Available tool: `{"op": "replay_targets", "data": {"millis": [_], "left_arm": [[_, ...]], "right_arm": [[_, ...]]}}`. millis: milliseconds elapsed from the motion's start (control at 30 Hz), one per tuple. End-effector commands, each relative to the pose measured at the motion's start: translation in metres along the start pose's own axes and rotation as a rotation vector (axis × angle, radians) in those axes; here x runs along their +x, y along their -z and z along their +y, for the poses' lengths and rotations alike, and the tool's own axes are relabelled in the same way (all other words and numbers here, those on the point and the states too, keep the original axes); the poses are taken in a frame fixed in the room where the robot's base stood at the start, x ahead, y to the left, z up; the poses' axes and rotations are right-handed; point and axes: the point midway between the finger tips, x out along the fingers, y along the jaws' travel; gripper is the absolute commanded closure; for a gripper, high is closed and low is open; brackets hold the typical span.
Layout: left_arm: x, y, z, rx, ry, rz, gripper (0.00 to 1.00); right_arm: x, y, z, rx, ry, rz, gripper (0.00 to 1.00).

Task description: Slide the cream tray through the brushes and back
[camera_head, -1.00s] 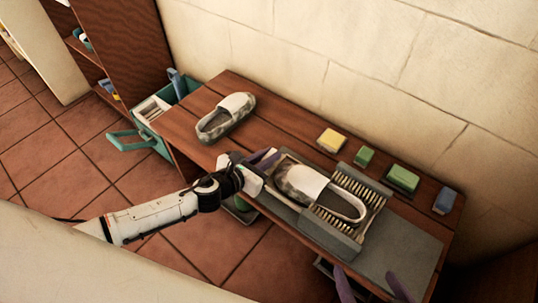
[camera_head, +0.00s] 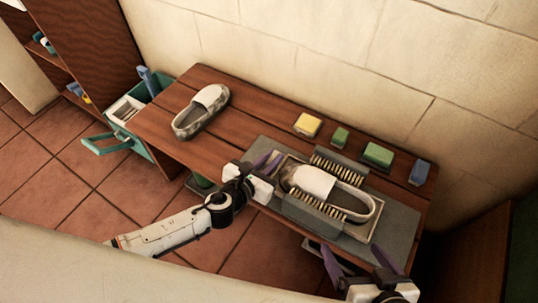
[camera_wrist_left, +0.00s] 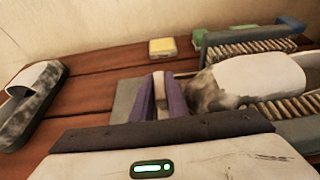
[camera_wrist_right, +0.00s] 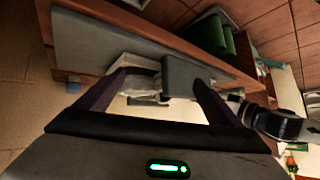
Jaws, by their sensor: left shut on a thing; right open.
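The cream tray (camera_head: 364,236) lies on the grey mat (camera_head: 397,222) with a grey-and-white slip-on shoe (camera_head: 315,181) in it. It runs between two grey brush blocks with pale bristles, a far one (camera_head: 349,167) and a near one (camera_head: 313,215); its right end sticks out past them. My left gripper (camera_head: 269,164) is shut on the tray's left end, also seen in the left wrist view (camera_wrist_left: 161,95). My right gripper (camera_head: 351,248) is open and empty near the table's front edge; its wrist view shows its spread fingers (camera_wrist_right: 158,90).
A second shoe (camera_head: 201,111) sits at the table's left. Yellow (camera_head: 307,125), green (camera_head: 378,155) and blue (camera_head: 420,172) blocks, with a smaller green one, line the back by the wall. A teal crate (camera_head: 140,112) stands left of the table. Bare wood lies between the second shoe and the mat.

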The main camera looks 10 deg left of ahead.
Motion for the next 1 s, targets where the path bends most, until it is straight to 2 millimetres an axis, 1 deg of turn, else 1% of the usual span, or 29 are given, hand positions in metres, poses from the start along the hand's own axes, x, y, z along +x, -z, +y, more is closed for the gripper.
{"op": "replay_targets", "data": {"millis": [33,133,400,533,633,700,900,1000], "left_arm": [[0.000,0.000,-0.001,0.000,0.002,0.000,0.84],[0.000,0.000,0.000,0.000,0.002,0.000,0.67],[0.000,0.000,0.001,0.001,0.000,0.000,0.67],[-0.008,-0.001,0.001,0.002,0.001,0.001,0.67],[-0.024,-0.001,0.001,0.001,0.001,0.002,0.67],[-0.038,-0.001,0.001,0.001,0.001,0.003,0.67],[-0.077,-0.001,0.001,0.001,0.000,0.002,0.67],[-0.091,0.000,0.001,0.002,0.001,0.001,0.67]], "right_arm": [[0.000,0.000,0.000,0.000,0.000,-0.001,0.12],[0.000,-0.001,0.000,0.000,-0.001,-0.002,0.12],[-0.001,0.001,0.000,0.000,0.000,0.000,0.12],[-0.004,0.004,0.000,-0.002,0.000,0.001,0.12],[-0.007,0.008,-0.001,-0.006,-0.001,0.000,0.12],[-0.010,0.009,-0.001,-0.012,-0.002,-0.005,0.12],[-0.011,0.003,0.001,-0.025,-0.007,-0.031,0.12],[-0.011,0.002,0.002,-0.029,-0.009,-0.037,0.12]]}}
